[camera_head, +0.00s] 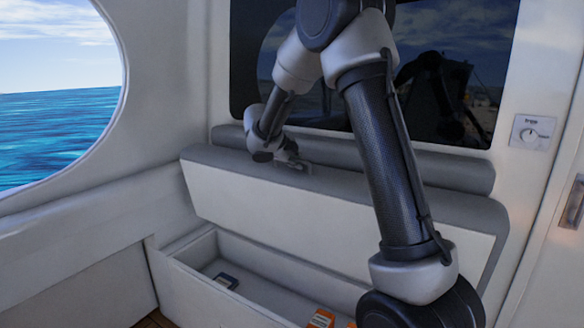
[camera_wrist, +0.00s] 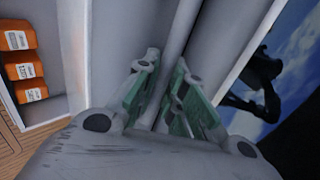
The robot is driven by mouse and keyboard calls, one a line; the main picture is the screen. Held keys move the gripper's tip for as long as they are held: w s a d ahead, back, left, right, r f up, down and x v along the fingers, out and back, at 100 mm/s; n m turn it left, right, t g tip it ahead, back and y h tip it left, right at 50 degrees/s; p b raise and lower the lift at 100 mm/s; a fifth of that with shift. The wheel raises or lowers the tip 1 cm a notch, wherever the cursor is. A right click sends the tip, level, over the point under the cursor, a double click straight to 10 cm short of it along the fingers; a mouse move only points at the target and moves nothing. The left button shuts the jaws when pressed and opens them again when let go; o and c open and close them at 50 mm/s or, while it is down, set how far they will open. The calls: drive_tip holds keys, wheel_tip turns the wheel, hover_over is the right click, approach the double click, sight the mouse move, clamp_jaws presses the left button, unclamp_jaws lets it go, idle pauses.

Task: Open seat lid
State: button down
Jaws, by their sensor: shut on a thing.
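The seat lid (camera_head: 250,205) is raised and tilted up toward the back of the seat, its pale underside facing forward and its grey padded edge on top. The storage box (camera_head: 185,265) below it is uncovered. My gripper (camera_head: 300,165) is at the lid's upper edge, partly hidden by its small size in the head view. In the wrist view my gripper's green-padded fingers (camera_wrist: 168,95) are closed around the lid's edge. The exact contact between the pads is hard to see.
A grey backrest roll (camera_head: 440,168) and a dark window (camera_head: 480,60) are behind the lid. A round window is at left.

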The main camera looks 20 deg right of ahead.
drive_tip(key=shift+w, duration=0.1)
drive_tip(key=c, duration=1.5)
unclamp_jaws()
drive_tip(key=shift+a+r, duration=0.1)
drive_tip(key=shift+a, duration=0.05)
drive_tip(key=v, duration=1.1)
drive_tip(key=shift+s+a+r, duration=0.2)
drive_tip(key=shift+s+r, duration=0.05)
drive_tip(key=shift+r, duration=0.05)
